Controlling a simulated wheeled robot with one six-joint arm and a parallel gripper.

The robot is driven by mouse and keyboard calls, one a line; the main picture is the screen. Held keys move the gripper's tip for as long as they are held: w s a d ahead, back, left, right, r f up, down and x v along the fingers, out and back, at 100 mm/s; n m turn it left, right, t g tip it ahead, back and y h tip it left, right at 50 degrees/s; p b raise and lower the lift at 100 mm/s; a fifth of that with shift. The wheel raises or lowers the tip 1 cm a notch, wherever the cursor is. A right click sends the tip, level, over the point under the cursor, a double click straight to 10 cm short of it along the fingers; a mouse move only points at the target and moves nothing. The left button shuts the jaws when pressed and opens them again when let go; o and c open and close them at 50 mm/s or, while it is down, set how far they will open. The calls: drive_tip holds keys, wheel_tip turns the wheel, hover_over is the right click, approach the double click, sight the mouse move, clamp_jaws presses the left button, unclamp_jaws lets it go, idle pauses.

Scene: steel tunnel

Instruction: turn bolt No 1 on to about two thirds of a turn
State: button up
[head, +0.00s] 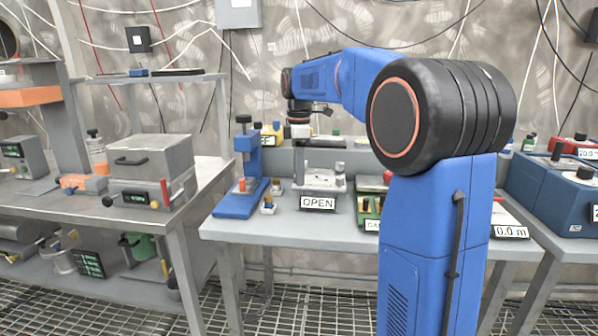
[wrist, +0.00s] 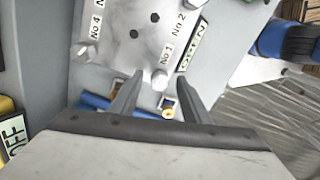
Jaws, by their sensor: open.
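The bolt plate (wrist: 125,35) fills the top of the wrist view, with No 1, No 2 and No 4 labels readable. Bolt No 1 (wrist: 160,79) is a pale metal bolt head at the plate's near corner, beside its label. My gripper (wrist: 160,82) is open, with one finger to each side of bolt No 1 in the picture. Whether the fingers are level with the head or above it, I cannot tell. In the head view the fixture (head: 318,180) stands on the middle bench with an OPEN sign (head: 318,203); my gripper is small and unclear there.
A blue press (head: 246,165) stands left of the fixture. A green box (head: 369,212) stands to its right, partly behind my arm. A yellow OFF box (wrist: 12,125) shows at the wrist view's left edge.

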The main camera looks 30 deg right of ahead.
drive_tip(key=c, duration=1)
drive_tip(key=shift+c, duration=0.2)
